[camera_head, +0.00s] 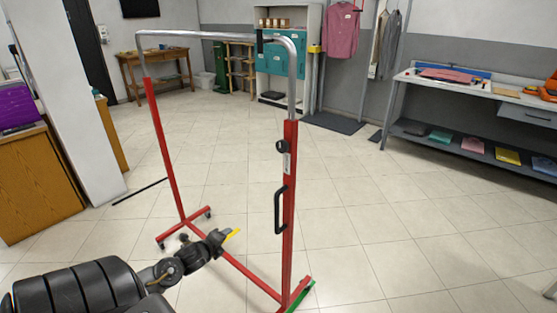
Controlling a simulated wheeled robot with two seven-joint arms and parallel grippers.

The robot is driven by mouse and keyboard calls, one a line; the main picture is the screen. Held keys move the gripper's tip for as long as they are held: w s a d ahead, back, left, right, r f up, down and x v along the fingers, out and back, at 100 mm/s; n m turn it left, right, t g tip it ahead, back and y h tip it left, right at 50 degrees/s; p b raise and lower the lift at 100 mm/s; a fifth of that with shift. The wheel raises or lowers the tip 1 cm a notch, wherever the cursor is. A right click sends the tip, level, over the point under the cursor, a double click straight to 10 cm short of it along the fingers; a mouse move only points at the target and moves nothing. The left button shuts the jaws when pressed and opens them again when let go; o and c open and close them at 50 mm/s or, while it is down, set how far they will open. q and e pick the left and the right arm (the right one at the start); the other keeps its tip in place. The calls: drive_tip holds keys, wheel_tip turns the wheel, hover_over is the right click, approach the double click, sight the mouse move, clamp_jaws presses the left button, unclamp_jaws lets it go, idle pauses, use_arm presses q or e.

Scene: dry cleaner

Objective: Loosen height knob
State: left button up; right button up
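A garment rack with red posts (289,220) and a chrome top bar (215,35) stands on the tiled floor in front of me. A round black knob (281,146) sits on the upper part of its right post. A black handle (279,210) is fixed to the same post below the knob. My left gripper (230,236) is low, left of the right post and well below the knob, apart from it. A yellow piece shows at its tip; whether its fingers are open or shut is unclear. My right gripper is not in view.
A workbench (395,85) with folded cloths on its lower shelf stands at the right. A wooden counter (40,190) and white pillar (75,110) are at the left. Red base bars (245,272) with casters run along the floor. Floor right of the rack is clear.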

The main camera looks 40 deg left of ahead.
use_arm(q)
drive_tip(key=w+d+r+m+t, duration=0.1)
drive_tip(key=w+r+m, duration=0.15)
drive_tip(key=r, duration=0.45)
drive_tip(key=w+d+r+m+t+h, duration=0.1)
drive_tip(key=d+r+m+t, duration=0.15)
drive_tip(key=r, duration=0.35)
drive_tip(key=w+r+m+t, duration=0.1)
drive_tip(key=w+r+m, duration=0.15)
drive_tip(key=r, duration=0.45)
drive_tip(key=m+t+h, duration=0.3)
drive_tip(key=m, duration=0.7)
approach(280, 146)
drive_tip(key=shift+n, duration=0.25)
drive_tip(key=w+p, duration=0.1)
drive_tip(key=w, duration=0.2)
drive_tip(key=w+p, duration=0.1)
drive_tip(key=w, duration=0.3)
drive_tip(key=shift+w+a+r, duration=0.15)
drive_tip(key=shift+w+r, duration=0.05)
drive_tip(key=shift+w, duration=0.15)
drive_tip(key=shift+w+f, duration=0.15)
drive_tip(key=shift+w, duration=0.6)
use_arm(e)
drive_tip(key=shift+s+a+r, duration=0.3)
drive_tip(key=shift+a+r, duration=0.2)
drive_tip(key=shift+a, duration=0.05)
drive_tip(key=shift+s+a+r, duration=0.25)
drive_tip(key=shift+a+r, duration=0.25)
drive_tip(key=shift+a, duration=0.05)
